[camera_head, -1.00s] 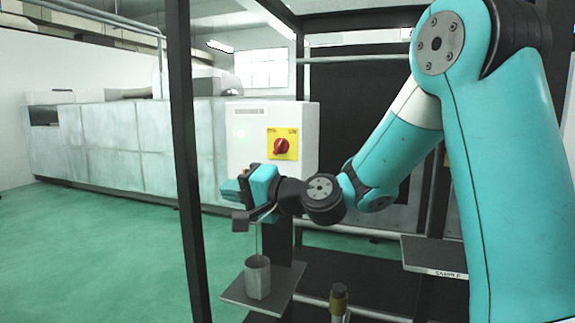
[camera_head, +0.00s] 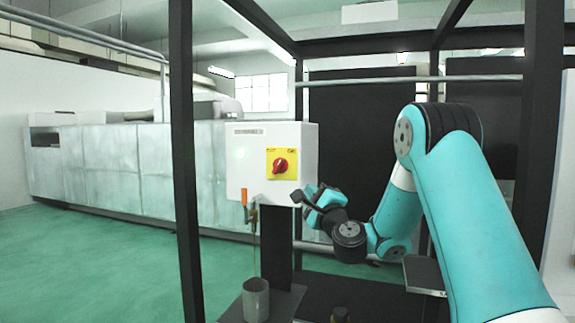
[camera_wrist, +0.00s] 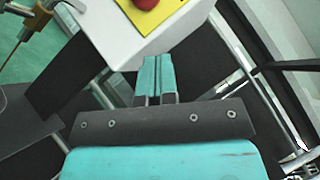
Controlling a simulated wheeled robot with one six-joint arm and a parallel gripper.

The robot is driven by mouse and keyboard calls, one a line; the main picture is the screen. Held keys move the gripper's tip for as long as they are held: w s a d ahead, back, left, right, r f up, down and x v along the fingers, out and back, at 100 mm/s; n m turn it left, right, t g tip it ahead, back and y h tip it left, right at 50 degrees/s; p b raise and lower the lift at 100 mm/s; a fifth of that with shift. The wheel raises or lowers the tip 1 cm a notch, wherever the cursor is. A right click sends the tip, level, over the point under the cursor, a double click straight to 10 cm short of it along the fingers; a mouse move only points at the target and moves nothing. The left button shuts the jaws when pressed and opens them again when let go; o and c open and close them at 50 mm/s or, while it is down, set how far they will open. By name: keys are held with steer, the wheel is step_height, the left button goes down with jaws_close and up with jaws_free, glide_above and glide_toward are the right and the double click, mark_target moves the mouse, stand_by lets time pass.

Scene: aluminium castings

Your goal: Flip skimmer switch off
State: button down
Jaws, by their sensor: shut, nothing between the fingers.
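The red rotary knob (camera_head: 281,165) sits on a yellow plate (camera_head: 290,153) on the front of a white control box (camera_head: 245,178). The plate's small lettering is unreadable, so I cannot tell the knob's setting. In the wrist view the knob (camera_wrist: 141,5) is cut off by the top edge. My gripper (camera_head: 312,190) is near the box's lower right corner, below and right of the knob, and apart from it. In the wrist view my gripper's teal fingers (camera_wrist: 157,62) are together and empty, pointing toward the box.
An orange-handled fitting (camera_head: 244,197) is at the box's lower left, with a thin rod below it. A grey cup (camera_head: 256,300) stands under that on a plate (camera_head: 285,303). A black frame post (camera_head: 184,160) stands left of the box. Open green floor (camera_head: 100,265) lies further left.

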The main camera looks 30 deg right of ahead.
steer(key=p, duration=1)
glide_toward(284, 162)
steer(key=w+d, duration=0.1)
steer(key=w+d+r, duration=0.1)
steer(key=w+d, duration=0.1)
steer(key=shift+w+a+r+p, duration=0.55)
steer(key=shift+w+p, duration=0.1)
steer(key=shift+p, duration=0.5)
steer(key=shift+w+a+r+p, duration=0.2)
steer(key=shift+w+a+p, duration=0.3)
steer(key=shift+p, duration=0.55)
steer(key=shift+w, duration=0.2)
steer(key=shift+f, duration=0.1)
steer(key=shift+a, duration=0.1)
steer(key=shift+r+p, duration=0.25)
steer(key=shift+p, duration=0.55)
steer(key=shift+n+g, duration=0.3)
steer(key=shift+n, duration=0.1)
